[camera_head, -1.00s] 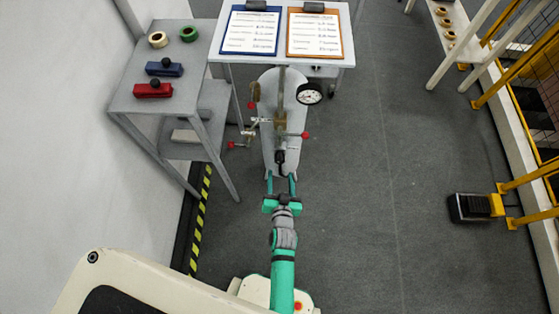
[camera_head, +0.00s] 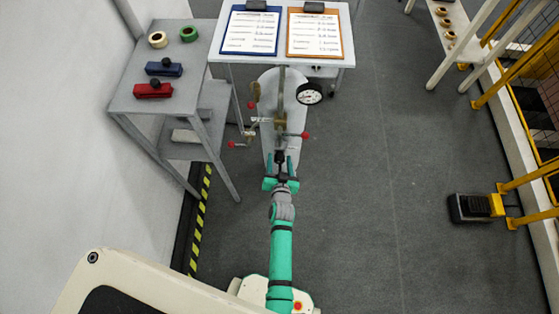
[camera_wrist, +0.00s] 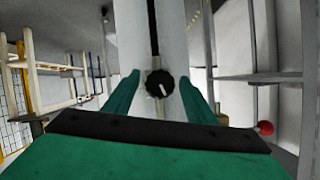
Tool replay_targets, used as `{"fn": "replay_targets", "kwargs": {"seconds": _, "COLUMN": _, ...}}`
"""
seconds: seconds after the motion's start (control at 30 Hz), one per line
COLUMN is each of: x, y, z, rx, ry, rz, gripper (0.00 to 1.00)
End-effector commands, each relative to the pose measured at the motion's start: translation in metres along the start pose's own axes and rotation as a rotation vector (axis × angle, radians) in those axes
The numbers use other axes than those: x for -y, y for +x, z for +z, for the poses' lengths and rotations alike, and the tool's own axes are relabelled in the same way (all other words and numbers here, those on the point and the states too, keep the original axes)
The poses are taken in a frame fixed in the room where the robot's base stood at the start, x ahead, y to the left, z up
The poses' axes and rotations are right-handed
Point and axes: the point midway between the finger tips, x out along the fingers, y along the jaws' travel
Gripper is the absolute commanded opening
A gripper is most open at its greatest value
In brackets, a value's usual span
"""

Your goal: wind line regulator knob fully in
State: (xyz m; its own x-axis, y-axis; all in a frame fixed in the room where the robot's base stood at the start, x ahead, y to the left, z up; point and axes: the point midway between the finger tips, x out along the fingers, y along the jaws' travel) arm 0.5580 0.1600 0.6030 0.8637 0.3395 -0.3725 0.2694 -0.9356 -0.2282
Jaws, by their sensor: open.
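The black regulator knob (camera_wrist: 159,84) with a white pointer mark sits on the grey panel (camera_wrist: 182,50) in the wrist view. My gripper (camera_wrist: 160,92) is open, with one green finger on each side of the knob and a visible gap at both sides. In the head view my gripper (camera_head: 281,162) is at the lower end of the grey column-like apparatus (camera_head: 297,92). There the fingers and dark parts overlap, and the knob is hard to make out.
A round gauge (camera_head: 310,93) and red-tipped levers (camera_head: 304,134) stick out from the apparatus. A red ball tip (camera_wrist: 265,127) shows at right in the wrist view. A grey side table (camera_head: 125,100) stands left. A black-and-yellow pedal (camera_head: 475,207) lies right on open floor.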

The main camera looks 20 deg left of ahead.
Motion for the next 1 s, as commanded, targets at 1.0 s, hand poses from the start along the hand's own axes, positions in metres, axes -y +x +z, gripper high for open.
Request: {"fn": "replay_targets", "kwargs": {"seconds": 1.0, "x": 0.0007, "y": -0.0015, "z": 0.0037, "rx": 0.006, "ry": 0.186, "rz": -0.082, "gripper": 0.1}}
